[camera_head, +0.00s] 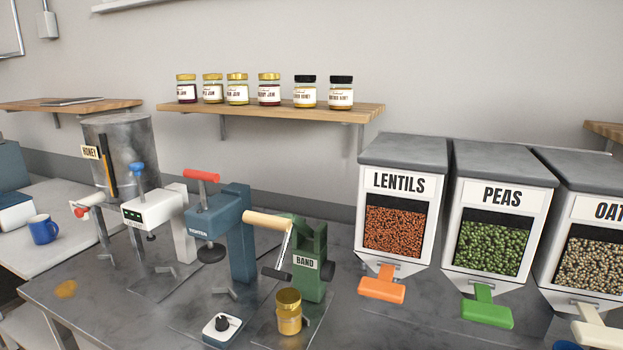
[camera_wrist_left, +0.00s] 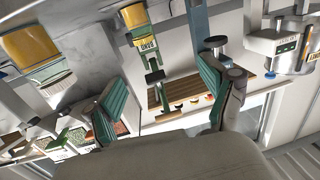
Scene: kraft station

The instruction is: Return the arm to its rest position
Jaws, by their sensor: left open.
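My left gripper (camera_wrist_left: 162,80) shows in the left wrist view, with its two teal-padded fingers spread wide apart. Nothing is between the fingers; the bench and shelf show upside down beyond them. The head view shows neither gripper and neither arm. A gold-coloured jar (camera_head: 289,312) stands at the foot of the green band press (camera_head: 310,262) in the head view. The green press also shows beyond my fingers in the left wrist view (camera_wrist_left: 152,75).
A blue press (camera_head: 240,235), a white press (camera_head: 150,212) and a honey tank (camera_head: 128,150) line the bench on the left. Dispensers for lentils (camera_head: 397,182), peas (camera_head: 500,195) and oats (camera_head: 604,212) stand right. A wall shelf (camera_head: 270,112) holds several jars. A blue mug (camera_head: 43,230) stands far left.

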